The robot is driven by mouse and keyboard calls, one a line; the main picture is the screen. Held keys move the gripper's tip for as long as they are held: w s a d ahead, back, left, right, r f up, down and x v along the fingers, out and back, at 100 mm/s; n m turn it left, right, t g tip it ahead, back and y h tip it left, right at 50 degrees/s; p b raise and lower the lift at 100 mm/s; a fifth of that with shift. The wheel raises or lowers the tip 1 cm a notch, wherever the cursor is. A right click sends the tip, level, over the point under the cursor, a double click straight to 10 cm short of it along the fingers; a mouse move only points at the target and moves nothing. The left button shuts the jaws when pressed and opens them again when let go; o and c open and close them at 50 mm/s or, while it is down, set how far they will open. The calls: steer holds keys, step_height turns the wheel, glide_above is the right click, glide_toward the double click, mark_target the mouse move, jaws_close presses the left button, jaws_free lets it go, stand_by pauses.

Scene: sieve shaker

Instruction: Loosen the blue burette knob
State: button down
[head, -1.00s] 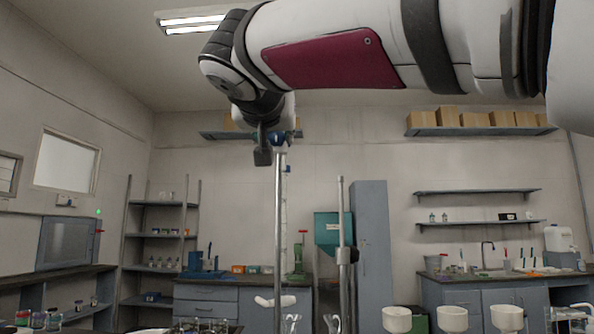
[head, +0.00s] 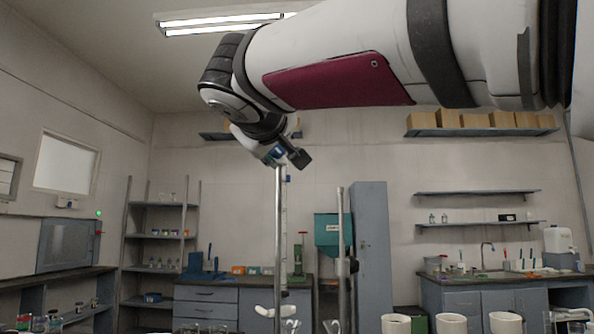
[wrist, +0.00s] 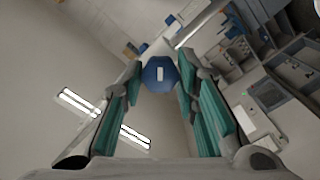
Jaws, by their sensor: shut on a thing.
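The blue knob (wrist: 160,75) sits between the two fingertips of my gripper (wrist: 161,82) in the wrist view, and both fingers touch its sides. In the head view the knob (head: 273,154) shows as a small blue patch beside a dark finger of my gripper (head: 284,157), near the top of a tall metal rod (head: 279,225). My gripper is shut on the knob and tilted, with one finger to the lower right. The wrist and fingers hide part of the knob and its mount. A thin clear graduated tube (head: 285,215) stands beside the rod.
A second metal rod (head: 342,230) with a dark clamp stands to the right. Several white cups (head: 450,323) and glassware stand low in front. Shelves (head: 476,222), cabinets and a sink line the back wall. The air around my gripper looks clear.

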steer(key=shift+n+p, duration=1.95)
steer(key=shift+n, duration=2.65)
steer(key=shift+f, duration=0.1)
steer(key=c, duration=1.2)
jaws_free()
steer(key=shift+s, duration=0.1)
